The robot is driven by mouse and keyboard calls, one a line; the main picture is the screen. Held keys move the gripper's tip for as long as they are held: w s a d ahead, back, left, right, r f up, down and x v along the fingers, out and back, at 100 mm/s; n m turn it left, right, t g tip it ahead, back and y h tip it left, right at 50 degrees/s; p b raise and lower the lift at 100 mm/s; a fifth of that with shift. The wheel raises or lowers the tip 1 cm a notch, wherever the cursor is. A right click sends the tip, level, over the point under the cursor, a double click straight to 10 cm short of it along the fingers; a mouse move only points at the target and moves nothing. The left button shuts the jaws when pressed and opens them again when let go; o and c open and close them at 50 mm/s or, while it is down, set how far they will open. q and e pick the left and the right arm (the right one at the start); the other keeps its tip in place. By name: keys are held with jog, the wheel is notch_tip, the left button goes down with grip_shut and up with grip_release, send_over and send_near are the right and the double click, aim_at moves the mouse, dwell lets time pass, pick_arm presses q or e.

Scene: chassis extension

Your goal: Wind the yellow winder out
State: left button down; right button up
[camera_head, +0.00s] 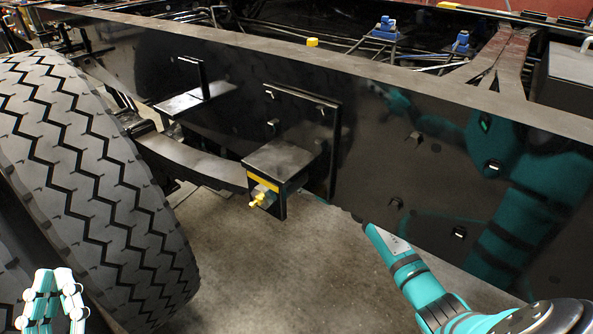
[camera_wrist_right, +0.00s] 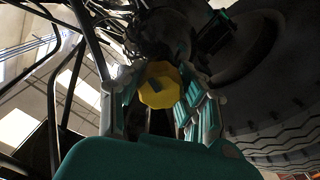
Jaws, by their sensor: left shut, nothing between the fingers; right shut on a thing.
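In the right wrist view, a yellow, many-sided knob (camera_wrist_right: 160,85), which I take as the winder, sits between the grey and teal fingers of my right gripper (camera_wrist_right: 158,92). The gripper is shut on it. In the head view, my right arm comes in from the lower right and passes under the black chassis side, so its gripper is hidden there. A small yellow fitting (camera_head: 259,199) shows on the black bracket; I cannot tell whether it is part of the winder. My left gripper (camera_head: 52,282) is at the lower left, shut and empty, apart from the chassis.
The long black chassis rail (camera_head: 390,160) crosses the view and mirrors my arm. A large tyre (camera_head: 85,180) fills the left, close to my left gripper. A black bracket with a yellow stripe (camera_head: 282,165) juts from the rail. Bare floor (camera_head: 300,270) lies between tyre and arm.

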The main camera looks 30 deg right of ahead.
dwell(0.3)
jog(key=o, duration=1.2)
jog(key=v, duration=1.2)
